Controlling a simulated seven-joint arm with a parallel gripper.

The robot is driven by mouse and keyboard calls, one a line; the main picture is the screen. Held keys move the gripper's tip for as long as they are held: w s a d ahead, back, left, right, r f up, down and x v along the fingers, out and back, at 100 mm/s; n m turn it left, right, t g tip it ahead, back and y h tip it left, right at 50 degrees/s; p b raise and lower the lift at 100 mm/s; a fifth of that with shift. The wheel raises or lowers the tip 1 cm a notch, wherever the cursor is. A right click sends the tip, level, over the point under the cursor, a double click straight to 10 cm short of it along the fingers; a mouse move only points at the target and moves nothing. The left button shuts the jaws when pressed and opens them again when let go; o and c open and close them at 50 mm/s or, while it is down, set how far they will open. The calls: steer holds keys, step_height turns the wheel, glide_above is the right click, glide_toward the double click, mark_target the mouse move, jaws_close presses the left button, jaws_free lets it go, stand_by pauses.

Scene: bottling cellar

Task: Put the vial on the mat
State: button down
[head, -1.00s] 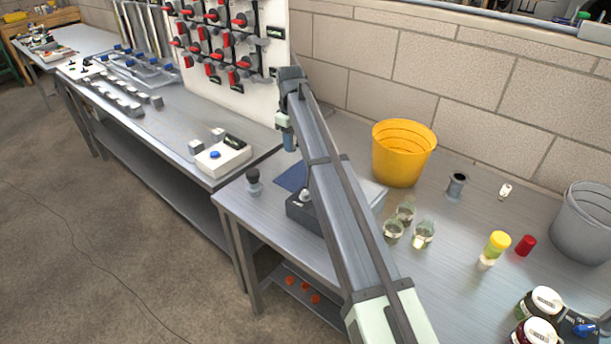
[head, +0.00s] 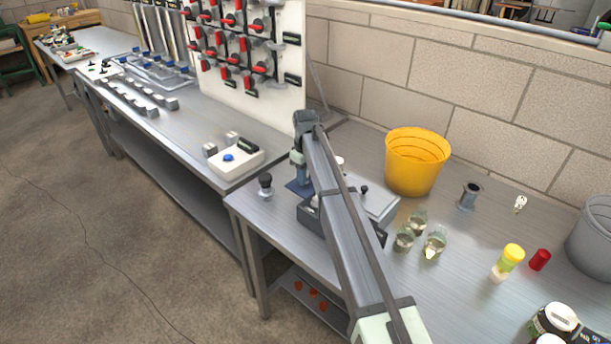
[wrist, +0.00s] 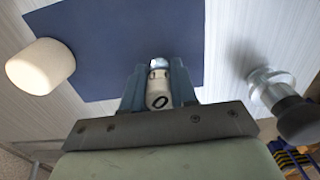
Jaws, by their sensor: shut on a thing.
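The vial (wrist: 158,93), a small pale cylinder with a dark ring mark, is held between the two fingers of my gripper (wrist: 159,80) in the wrist view. The dark blue mat (wrist: 105,45) lies under and beyond the fingers. In the head view, my gripper (head: 299,178) is low over the mat (head: 293,188) near the bench's left end. My arm hides part of the mat, and the vial cannot be made out there. I cannot tell whether the vial touches the mat.
A cream cylinder (wrist: 40,66) stands at the mat's left edge in the wrist view. A black-knobbed metal piece (wrist: 283,100) stands to the right; it also shows in the head view (head: 265,187). A yellow bucket (head: 416,165) and several glass jars (head: 405,239) stand farther right.

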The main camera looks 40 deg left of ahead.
steer(key=shift+f, duration=0.25)
steer(key=c, duration=0.9)
jaws_free()
step_height(320, 180, up, 12)
steer(key=shift+r, duration=0.2)
stand_by(0.8)
